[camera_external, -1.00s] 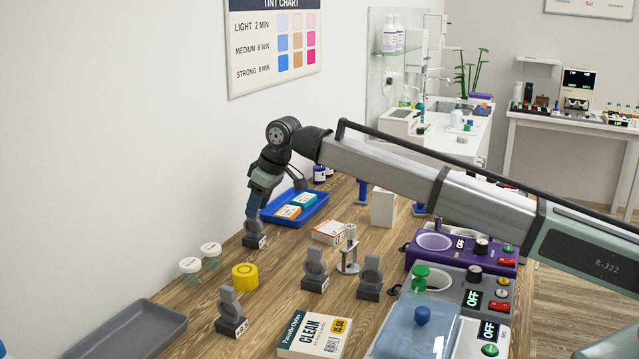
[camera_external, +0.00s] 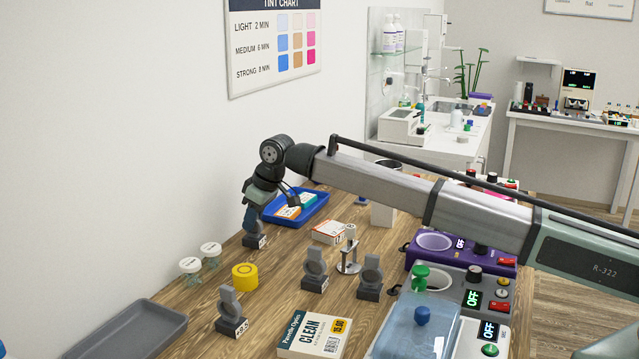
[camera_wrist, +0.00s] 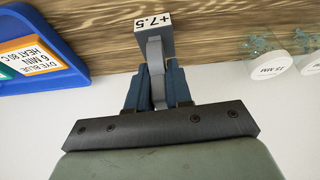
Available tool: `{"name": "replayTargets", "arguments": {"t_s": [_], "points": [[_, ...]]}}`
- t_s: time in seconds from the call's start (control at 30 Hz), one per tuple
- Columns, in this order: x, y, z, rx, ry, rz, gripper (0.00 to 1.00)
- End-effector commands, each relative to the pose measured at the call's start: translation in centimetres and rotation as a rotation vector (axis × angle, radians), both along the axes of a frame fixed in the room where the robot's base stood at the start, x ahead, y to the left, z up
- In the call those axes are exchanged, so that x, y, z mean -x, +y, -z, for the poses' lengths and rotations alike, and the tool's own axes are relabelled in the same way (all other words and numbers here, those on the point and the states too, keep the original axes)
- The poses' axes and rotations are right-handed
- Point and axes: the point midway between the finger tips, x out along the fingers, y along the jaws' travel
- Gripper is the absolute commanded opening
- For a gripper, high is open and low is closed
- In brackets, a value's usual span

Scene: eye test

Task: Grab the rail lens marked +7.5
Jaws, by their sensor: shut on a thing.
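The rail lens marked +7.5 (camera_wrist: 155,45) is a grey piece on a block base, with its label legible in the wrist view. My gripper (camera_wrist: 157,95) has its two blue fingers shut on the lens's upright part, one on each side. In the external view the lens (camera_external: 255,240) stands upright on the wooden table near the wall, in front of the blue tray. My gripper (camera_external: 251,217) comes down on it from above and hides its upper part. Whether its base touches the table is hard to tell.
Similar grey rail lenses stand nearer: one labelled (camera_external: 231,312) at front left, two others (camera_external: 315,268) (camera_external: 370,277) in the middle. The blue tray (camera_external: 318,208) with boxes is just behind. A yellow round (camera_external: 245,277), glass jars (camera_external: 211,254) and a grey tray (camera_external: 130,335) lie in front.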

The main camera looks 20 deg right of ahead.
Motion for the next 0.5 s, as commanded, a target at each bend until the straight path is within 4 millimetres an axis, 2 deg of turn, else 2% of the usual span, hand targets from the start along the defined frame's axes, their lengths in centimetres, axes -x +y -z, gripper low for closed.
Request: {"name": "replayTargets", "arguments": {"t_s": [0.1,0.5], "points": [[0.0,0.0,-0.01,0.0,0.0,0.0,0.0],[-0.01,0.02,-0.24,-0.001,-0.001,0.0,0.0]]}}
